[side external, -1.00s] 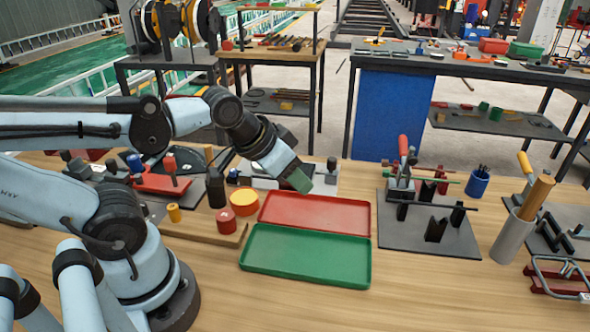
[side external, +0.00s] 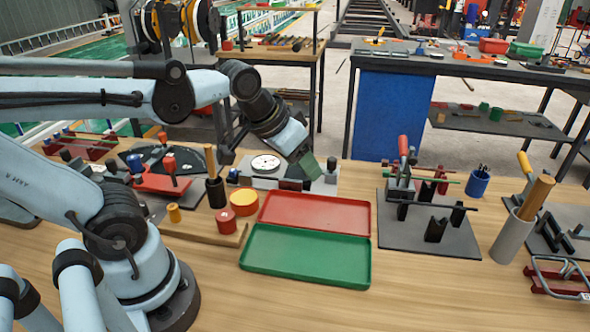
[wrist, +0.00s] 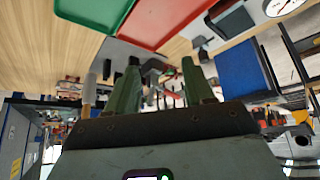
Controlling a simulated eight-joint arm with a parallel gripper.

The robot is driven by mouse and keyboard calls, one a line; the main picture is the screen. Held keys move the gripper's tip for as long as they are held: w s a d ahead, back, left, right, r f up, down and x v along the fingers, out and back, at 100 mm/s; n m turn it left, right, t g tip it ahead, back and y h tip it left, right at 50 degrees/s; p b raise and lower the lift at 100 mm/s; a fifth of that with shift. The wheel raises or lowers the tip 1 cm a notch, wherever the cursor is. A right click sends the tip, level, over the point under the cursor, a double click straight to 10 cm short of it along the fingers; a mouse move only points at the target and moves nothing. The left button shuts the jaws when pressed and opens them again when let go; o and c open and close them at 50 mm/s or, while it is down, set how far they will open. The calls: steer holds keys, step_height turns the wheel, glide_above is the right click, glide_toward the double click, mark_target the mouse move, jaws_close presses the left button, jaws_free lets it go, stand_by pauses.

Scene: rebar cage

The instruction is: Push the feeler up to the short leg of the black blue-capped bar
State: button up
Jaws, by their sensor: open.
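A measuring fixture stands behind the red tray: a grey base with a round white dial (side external: 265,163), a dark block (side external: 291,185) and a dark upright knob (side external: 331,165) at its right end. The dial also shows at the top right edge of the wrist view (wrist: 283,5). I cannot make out for certain which part is the feeler. My gripper (side external: 310,167) is over the right part of the fixture, above the dark block. In the wrist view its green fingers (wrist: 160,85) are apart with nothing held between them. No black blue-capped bar can be clearly picked out.
The red tray (side external: 316,214) and green tray (side external: 306,257) lie in front of the fixture. A bar stand (side external: 428,233) is to the right. A red lever on a plate (side external: 165,183) and a blue knob (side external: 135,163) are to the left.

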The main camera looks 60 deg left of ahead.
steer(key=w+a+r+n+g, duration=0.3)
steer(key=w+a+r, duration=0.15)
steer(key=w, duration=0.45)
steer(key=n+g, duration=0.2)
steer(key=g, duration=0.1)
glide_toward(332, 158)
step_height(332, 158, down, 9)
steer(key=shift+w+r, duration=0.1)
steer(key=shift+w, duration=0.05)
jaws_close()
steer(key=shift+a, duration=0.1)
